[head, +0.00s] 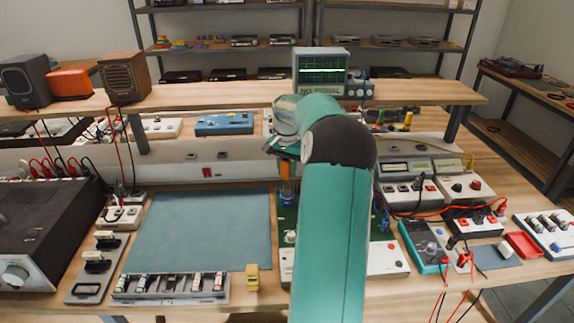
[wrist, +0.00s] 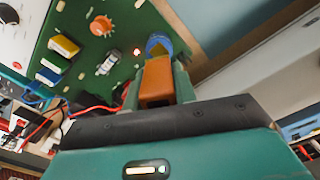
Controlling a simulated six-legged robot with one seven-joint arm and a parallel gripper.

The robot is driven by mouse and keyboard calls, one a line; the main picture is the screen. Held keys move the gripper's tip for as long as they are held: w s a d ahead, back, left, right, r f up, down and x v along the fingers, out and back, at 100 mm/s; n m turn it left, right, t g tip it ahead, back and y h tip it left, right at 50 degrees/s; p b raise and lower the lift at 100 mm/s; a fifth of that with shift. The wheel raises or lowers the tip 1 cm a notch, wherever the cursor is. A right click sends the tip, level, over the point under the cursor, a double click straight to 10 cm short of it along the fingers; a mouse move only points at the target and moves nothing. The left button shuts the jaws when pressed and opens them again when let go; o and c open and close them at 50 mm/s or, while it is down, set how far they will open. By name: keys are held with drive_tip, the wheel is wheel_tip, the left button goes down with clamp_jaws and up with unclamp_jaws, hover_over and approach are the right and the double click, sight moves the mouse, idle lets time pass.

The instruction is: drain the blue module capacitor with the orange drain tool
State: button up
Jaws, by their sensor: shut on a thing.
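My gripper (head: 286,162) is shut on the orange drain tool (head: 286,172), which points down toward the green circuit board (head: 285,218). The blue capacitor (head: 288,199) stands on the board just below the tool. In the wrist view, the orange tool (wrist: 157,78) is between the fingers of my gripper (wrist: 158,86), with the blue capacitor (wrist: 155,41) right beyond its end. I cannot tell whether the tool's tip touches the capacitor. A red light (wrist: 136,51) glows beside the capacitor. My arm hides much of the board in the head view.
The board also bears an orange round part (wrist: 101,26) and yellow and blue blocks (wrist: 63,46). A bare blue-green mat (head: 200,230) lies left of the board. A teal meter (head: 424,245) stands to the right. A raised shelf (head: 215,103) with an oscilloscope (head: 321,70) runs behind.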

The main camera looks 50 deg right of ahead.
sight(287, 192)
drive_tip(key=shift+s+d+f, duration=0.1)
drive_tip(key=shift+s+f, duration=0.05)
drive_tip(key=shift+f, duration=2.65)
drive_tip(key=shift+f, duration=0.25)
idle(4.5)
